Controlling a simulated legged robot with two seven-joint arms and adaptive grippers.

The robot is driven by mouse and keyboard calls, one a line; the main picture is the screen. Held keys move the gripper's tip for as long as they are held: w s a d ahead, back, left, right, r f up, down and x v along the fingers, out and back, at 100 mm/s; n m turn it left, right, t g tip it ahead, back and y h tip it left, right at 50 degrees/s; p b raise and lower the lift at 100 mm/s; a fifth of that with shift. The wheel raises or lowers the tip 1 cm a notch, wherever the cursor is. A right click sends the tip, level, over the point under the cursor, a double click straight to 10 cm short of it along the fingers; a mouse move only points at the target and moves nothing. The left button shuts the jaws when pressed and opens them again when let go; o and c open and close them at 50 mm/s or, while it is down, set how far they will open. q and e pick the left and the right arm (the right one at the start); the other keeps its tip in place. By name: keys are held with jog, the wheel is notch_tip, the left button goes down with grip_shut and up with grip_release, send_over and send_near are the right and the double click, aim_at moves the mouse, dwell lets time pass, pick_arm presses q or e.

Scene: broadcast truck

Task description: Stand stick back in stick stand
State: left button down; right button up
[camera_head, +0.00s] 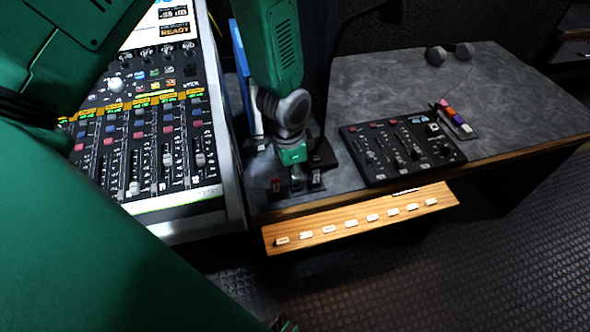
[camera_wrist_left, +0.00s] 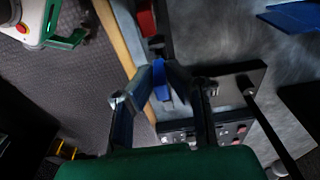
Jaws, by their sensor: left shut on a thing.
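My left gripper (camera_head: 297,184) points down over the near edge of the grey desk, between the large mixing console and the small mixer. In the left wrist view its fingers (camera_wrist_left: 168,82) are closed around a small blue piece, the stick (camera_wrist_left: 160,78). The fingers hide the stick in the head view. A red piece (camera_wrist_left: 146,18) also shows in the wrist view. I cannot tell which part is the stick stand.
The large console (camera_head: 160,150) stands at the left and the small black mixer (camera_head: 402,148) at the right. Coloured pieces (camera_head: 455,119) lie beside the mixer. A wooden strip with white labels (camera_head: 360,218) runs along the front. A dark pole base (camera_wrist_left: 240,84) is close to the fingers.

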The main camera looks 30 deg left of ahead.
pick_arm(q)
jog(key=shift+p, duration=0.3)
dwell(0.4)
jog(key=shift+f+b, duration=0.65)
jog(key=shift+f, duration=0.55)
jog(key=c, duration=1.5)
grip_release()
jog(key=shift+r, duration=0.15)
notch_tip(320, 180, up, 12)
jog(key=s, duration=0.1)
jog(key=shift+a+f, duration=0.25)
jog(key=shift+a, duration=0.05)
